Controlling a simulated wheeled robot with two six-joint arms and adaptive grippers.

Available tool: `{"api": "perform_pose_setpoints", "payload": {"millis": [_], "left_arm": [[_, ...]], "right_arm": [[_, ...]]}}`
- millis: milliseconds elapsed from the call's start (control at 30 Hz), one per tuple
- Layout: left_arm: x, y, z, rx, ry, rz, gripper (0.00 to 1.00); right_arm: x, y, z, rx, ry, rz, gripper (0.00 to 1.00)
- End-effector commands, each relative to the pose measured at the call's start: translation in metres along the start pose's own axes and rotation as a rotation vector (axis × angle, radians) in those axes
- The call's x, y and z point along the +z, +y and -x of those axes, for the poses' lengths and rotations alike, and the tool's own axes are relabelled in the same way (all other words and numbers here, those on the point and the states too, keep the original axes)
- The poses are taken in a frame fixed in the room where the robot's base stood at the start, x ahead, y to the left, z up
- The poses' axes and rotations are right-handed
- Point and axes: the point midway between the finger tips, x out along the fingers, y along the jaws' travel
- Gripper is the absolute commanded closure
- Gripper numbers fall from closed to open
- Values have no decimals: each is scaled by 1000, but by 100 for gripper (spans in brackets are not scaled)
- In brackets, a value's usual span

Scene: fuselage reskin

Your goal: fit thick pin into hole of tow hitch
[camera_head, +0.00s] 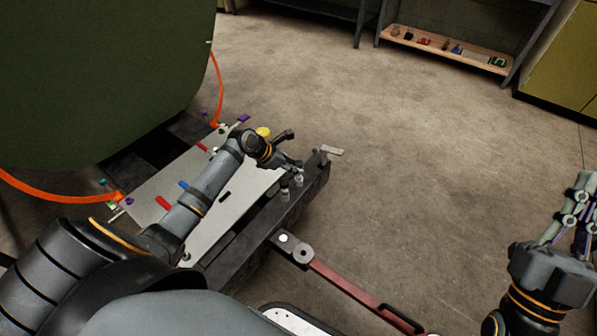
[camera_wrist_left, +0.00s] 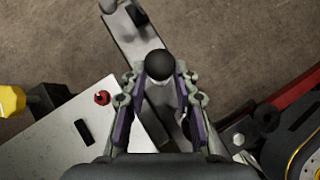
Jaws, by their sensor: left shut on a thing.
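My left gripper (camera_head: 291,172) is over the dark metal beam at the right side of the white-topped cart. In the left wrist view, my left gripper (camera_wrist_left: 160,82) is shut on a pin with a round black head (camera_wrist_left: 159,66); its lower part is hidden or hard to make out. The tow hitch (camera_head: 291,246) is a grey fitting where the red tow bar meets the beam, lower right of the gripper. A round ring (camera_wrist_left: 266,117) and a bolt head show there in the wrist view. My right gripper (camera_head: 578,205) is at the right edge, far from the hitch; its finger opening is unclear.
A big green body (camera_head: 100,70) stands upper left, with orange hoses. The red tow bar (camera_head: 345,285) runs lower right. A shelf (camera_head: 445,46) stands far back. Floor right is clear.

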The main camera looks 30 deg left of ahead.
Motion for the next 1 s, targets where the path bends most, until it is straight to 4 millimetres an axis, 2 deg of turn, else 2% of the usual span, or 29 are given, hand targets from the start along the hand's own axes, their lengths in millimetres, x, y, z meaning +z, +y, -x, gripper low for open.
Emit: {"api": "perform_pose_setpoints", "payload": {"millis": [1000], "left_arm": [[3,0,3,0,-1,0,100]], "right_arm": [[31,1,6,5,-143,-11,100]]}}
